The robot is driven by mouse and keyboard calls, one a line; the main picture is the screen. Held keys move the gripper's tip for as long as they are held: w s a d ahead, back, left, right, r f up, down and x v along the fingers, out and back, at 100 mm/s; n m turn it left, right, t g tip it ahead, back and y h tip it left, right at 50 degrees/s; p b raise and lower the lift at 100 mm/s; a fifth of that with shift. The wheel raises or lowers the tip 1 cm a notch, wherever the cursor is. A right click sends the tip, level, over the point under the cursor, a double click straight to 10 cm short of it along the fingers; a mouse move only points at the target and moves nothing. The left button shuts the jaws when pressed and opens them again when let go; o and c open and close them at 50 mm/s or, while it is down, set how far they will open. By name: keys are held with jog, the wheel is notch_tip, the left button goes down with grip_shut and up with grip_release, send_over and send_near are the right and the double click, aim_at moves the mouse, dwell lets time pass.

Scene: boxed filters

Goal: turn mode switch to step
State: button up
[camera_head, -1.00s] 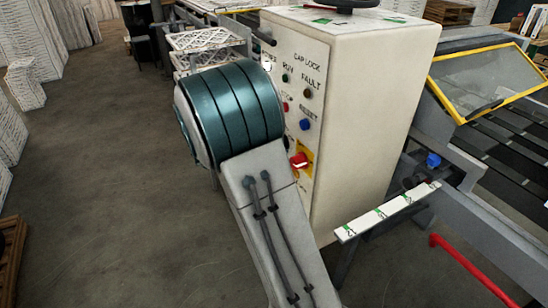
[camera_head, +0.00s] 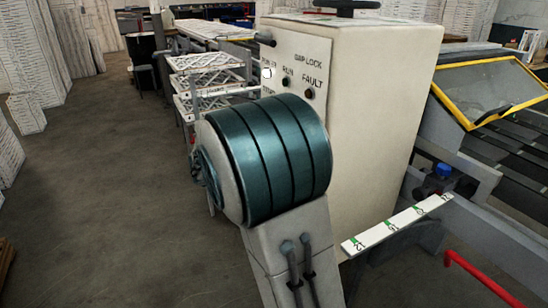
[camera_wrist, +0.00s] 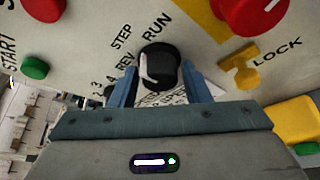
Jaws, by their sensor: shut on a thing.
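The mode switch is a black knob (camera_wrist: 157,66) with a white pointer, seen in the wrist view with the labels STEP, RUN and REV printed around it. The pointer leans up and left, roughly toward the STEP side; the exact mark it lines up with is hard to tell. My gripper (camera_wrist: 160,72) has its two blue fingers on either side of the knob, shut on it. In the head view my arm hides the gripper and the switch.
The cream control cabinet (camera_head: 372,125) stands in front of my arm. In the wrist view, a red button (camera_wrist: 250,12), a yellow lock key (camera_wrist: 238,70) and a green button (camera_wrist: 35,68) are near the knob. A white labelled bar (camera_head: 396,224) juts out at the cabinet's right.

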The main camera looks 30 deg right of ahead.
jog(key=o, duration=0.8)
jog(key=shift+a, duration=0.1)
jog(key=v, duration=1.3)
jog(key=shift+s+a, duration=0.15)
jog(key=shift+a, duration=0.15)
